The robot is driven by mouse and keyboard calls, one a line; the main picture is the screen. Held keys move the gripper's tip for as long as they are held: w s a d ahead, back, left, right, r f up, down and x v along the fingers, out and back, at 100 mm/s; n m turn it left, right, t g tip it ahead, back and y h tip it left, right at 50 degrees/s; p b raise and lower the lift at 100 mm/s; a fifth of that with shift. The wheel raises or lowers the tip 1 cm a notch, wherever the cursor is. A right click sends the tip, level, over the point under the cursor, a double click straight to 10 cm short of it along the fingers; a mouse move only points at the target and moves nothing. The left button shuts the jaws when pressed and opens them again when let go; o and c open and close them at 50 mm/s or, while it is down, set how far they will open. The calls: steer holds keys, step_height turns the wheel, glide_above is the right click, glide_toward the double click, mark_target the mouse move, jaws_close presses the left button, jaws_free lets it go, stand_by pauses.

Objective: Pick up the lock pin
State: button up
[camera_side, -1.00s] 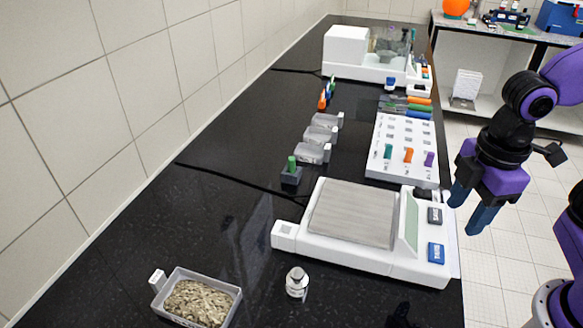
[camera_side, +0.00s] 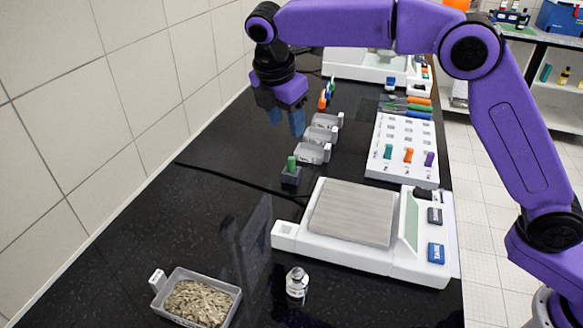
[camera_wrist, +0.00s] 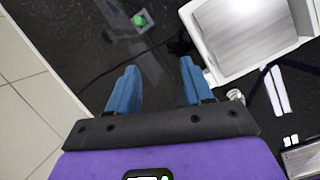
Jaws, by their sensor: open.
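A green pin (camera_side: 291,163) stands upright in a small dark block (camera_side: 290,177) on the black bench, left of the white balance; I take it for the lock pin. In the wrist view the green top (camera_wrist: 139,20) shows at the top, beyond my fingertips, on its dark block (camera_wrist: 141,27). My gripper (camera_side: 283,112) has blue fingers, open and empty, pointing down above the bench, higher than the pin and farther back in the side view. The wrist view shows the open gripper (camera_wrist: 158,66) with nothing between its fingers. More pegs, green, orange and purple, stand in a white rack (camera_side: 403,140).
The white balance (camera_side: 350,255) has a steel pan. Clear boxes (camera_side: 313,153) stand behind the pin. A metal weight (camera_side: 297,283) and a tray of flakes (camera_side: 175,280) are in front. A dark cable (camera_side: 230,181) runs past the block. Tiled wall (camera_side: 120,130) lies left.

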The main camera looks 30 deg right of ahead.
steer(key=w+n, duration=0.1)
steer(key=w, duration=0.3)
steer(key=h, duration=0.1)
glide_toward(291, 158)
steer(key=shift+n, duration=0.4)
steer(key=x, duration=1)
jaws_close()
